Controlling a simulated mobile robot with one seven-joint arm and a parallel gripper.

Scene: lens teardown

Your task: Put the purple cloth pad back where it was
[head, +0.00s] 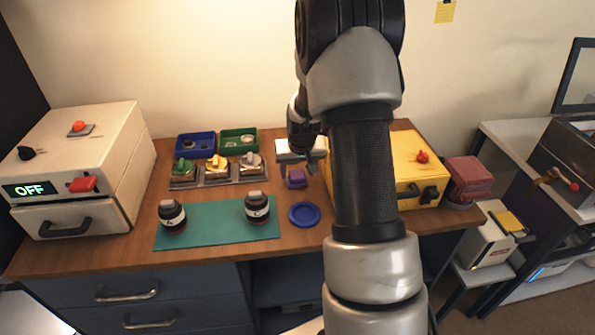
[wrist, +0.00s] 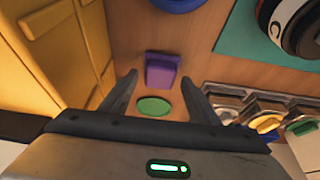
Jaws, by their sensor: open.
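The purple pad (head: 297,178) sits on the wooden desk between the blue round dish and my gripper. It looks like a small block with a raised front part in the wrist view (wrist: 162,70). My arm and gripper hide the disc in the head view.
A yellow box (head: 417,165) stands close on the right. The blue dish (head: 304,214) and a teal mat (head: 205,234) with two dark lenses (head: 172,216) lie in front. Left of my gripper are metal holders with coloured pieces (head: 216,168), and blue (head: 195,144) and green trays.

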